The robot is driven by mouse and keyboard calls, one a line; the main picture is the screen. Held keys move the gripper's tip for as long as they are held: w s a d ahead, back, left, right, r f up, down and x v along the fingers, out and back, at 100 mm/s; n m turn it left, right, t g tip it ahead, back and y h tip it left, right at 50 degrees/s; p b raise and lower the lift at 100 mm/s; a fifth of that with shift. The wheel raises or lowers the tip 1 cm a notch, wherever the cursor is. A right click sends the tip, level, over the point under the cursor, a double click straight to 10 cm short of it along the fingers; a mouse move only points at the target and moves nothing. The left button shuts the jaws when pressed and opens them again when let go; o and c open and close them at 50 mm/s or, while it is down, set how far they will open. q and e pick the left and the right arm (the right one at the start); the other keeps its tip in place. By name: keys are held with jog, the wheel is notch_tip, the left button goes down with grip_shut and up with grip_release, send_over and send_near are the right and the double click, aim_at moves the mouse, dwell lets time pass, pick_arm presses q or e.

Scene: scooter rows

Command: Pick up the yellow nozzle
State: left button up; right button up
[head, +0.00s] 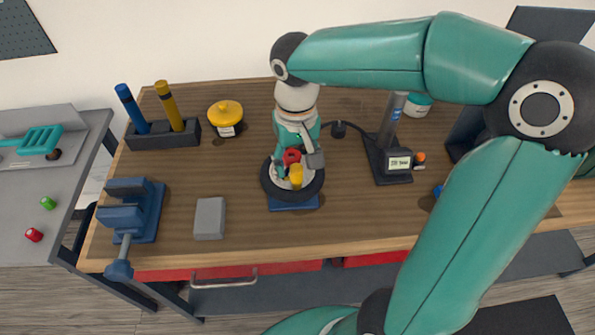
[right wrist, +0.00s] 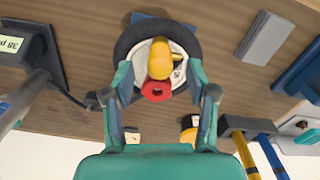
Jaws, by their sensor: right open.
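The yellow nozzle (head: 296,176) lies over the white hub of a black-tyred wheel (head: 269,187). In the right wrist view the nozzle (right wrist: 160,58) has a red round piece (right wrist: 157,91) at its near end. My right gripper (head: 297,158) is above the wheel, pointing down. In the right wrist view its fingers (right wrist: 160,74) are spread, one on each side of the nozzle, with gaps to it. Whether the fingertips reach the nozzle's height is hard to tell. My left gripper is not in view.
A grey pump with a display (head: 397,162) and a dark hose stands right of the wheel. A yellow-lidded jar (head: 226,115), a holder with two thick sticks (head: 163,135), a blue vice (head: 133,212) and a grey block (head: 209,218) are on the left. Bare wood lies between them.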

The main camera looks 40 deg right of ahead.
notch_tip(320, 180, down, 2)
jog(key=shift+f, duration=0.1)
grip_shut()
jog(key=shift+r, duration=0.2)
dwell(0.3)
